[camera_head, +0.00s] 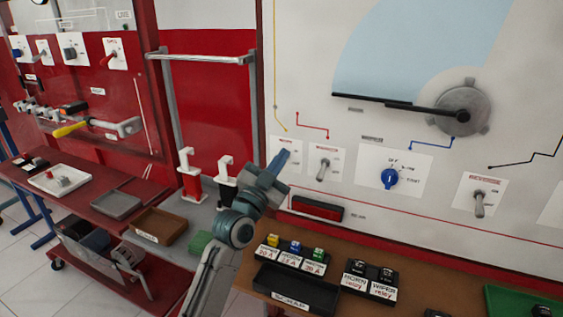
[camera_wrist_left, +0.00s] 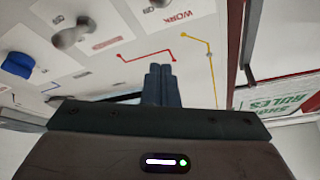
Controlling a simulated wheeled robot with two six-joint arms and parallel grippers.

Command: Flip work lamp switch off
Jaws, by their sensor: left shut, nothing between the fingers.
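The work lamp switch plate (camera_head: 276,146) is the leftmost white plate on the grey wall panel, under the end of a yellow line. Its lever is hidden behind my left gripper in the head view. My left gripper (camera_head: 281,158) is shut and empty, its blue-grey fingers pointing up in front of this plate. I cannot tell whether they touch the lever. In the left wrist view the shut fingers (camera_wrist_left: 161,84) point towards the panel, and the plate marked WORK (camera_wrist_left: 178,19) lies beyond them at the top edge. My right gripper is not in view.
A second toggle switch (camera_head: 323,170) stands just right, then a blue rotary knob (camera_head: 389,179) and another toggle (camera_head: 479,203). Below are a red bar (camera_head: 317,208), fuse blocks and a black scrap tray (camera_head: 296,288) on the brown bench.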

